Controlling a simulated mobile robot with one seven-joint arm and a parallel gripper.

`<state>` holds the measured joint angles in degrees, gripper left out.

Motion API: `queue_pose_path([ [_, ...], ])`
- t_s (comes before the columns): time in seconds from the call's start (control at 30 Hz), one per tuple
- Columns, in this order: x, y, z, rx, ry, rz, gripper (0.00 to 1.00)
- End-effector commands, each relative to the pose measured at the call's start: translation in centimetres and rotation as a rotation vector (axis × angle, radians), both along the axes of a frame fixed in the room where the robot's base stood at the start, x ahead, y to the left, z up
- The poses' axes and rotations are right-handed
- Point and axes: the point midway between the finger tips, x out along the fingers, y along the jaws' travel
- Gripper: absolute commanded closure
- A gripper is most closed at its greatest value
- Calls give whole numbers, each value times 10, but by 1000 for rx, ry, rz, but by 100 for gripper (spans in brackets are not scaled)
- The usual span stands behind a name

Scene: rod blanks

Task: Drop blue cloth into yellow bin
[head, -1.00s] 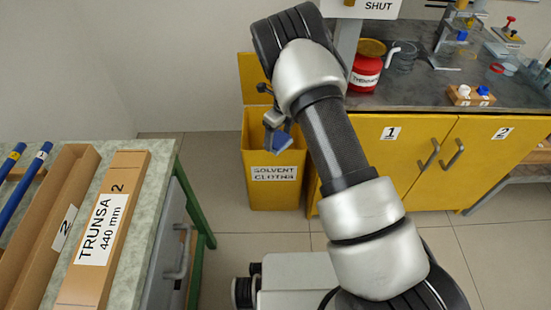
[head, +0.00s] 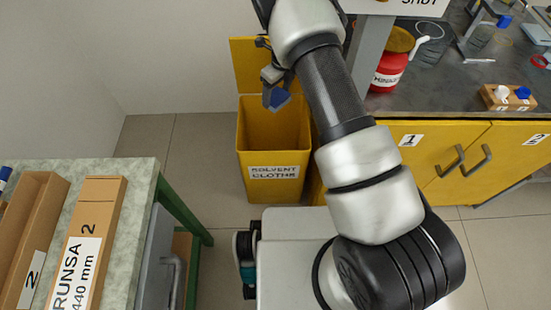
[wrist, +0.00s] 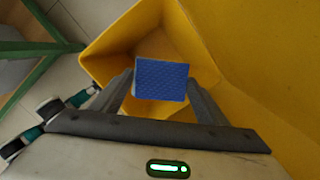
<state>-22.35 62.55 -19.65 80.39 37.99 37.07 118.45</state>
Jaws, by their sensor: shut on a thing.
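The blue cloth (wrist: 161,80) is a small textured blue piece between my gripper's two fingers in the wrist view. It also shows in the head view (head: 279,98). My gripper (head: 270,90) is shut on it and points down. The yellow bin (head: 273,188) is an open yellow box labelled "SOLVENT CLOTHS", standing on the floor, with its yellow lid raised at the back. The cloth is over the bin's opening, apart from its walls. In the wrist view the bin (wrist: 115,50) surrounds the cloth on most sides, and its floor is partly hidden by the cloth and fingers.
A yellow cabinet (head: 420,165) with a dark worktop stands right of the bin. A red can (head: 388,72) and a wooden block with small bottles (head: 508,98) are on it. A bench (head: 140,195) with long cardboard boxes (head: 88,240) is at left. Open floor lies between.

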Motion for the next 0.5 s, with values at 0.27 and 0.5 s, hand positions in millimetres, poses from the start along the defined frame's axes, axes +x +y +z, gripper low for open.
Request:
queue_pose_path([
  [0.27,0,0,-37,0,0,0,53],
  [0.5,1,0,-47,0,-1,0,53],
])
